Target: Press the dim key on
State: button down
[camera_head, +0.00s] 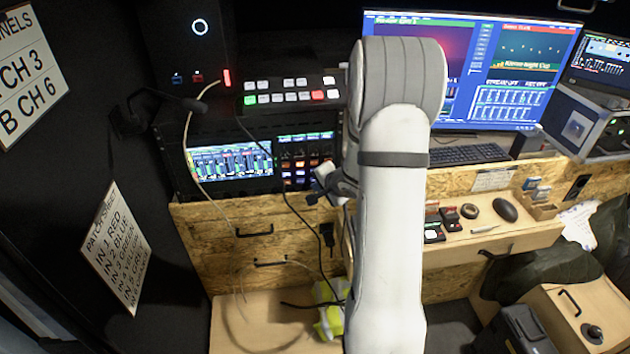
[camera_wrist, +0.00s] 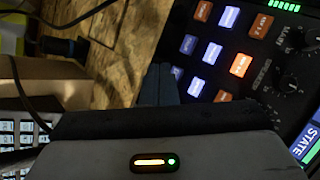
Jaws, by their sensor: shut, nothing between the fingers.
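The key panel (camera_head: 306,150) is in the rack at the centre left of the head view, its keys too small there to compare. In the wrist view it shows rows of lit keys, such as a bright blue key (camera_wrist: 211,53) and an orange key (camera_wrist: 240,65).
Knobs (camera_wrist: 291,80) sit beside the keys. A screen with meters (camera_head: 230,160) is left of the panel and a switcher (camera_head: 290,91) is above. Thin cables (camera_head: 285,200) hang in front of the wooden drawers (camera_head: 230,235).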

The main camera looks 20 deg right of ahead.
jog(key=shift+w+r+p, duration=0.1)
jog(key=shift+w+p, duration=0.1)
jog(key=shift+p, duration=0.2)
dwell(0.3)
jog(key=shift+w+d+p, duration=0.2)
jog(key=shift+w+p, duration=0.3)
jog(key=shift+p, duration=0.1)
dwell(0.4)
jog(key=shift+s+a, duration=0.2)
jog(key=shift+s, duration=0.5)
jog(key=s+a, duration=0.1)
jog(key=s, duration=0.4)
jog(key=shift+s+a, duration=0.35)
jog(key=shift+s, duration=0.05)
dwell(0.4)
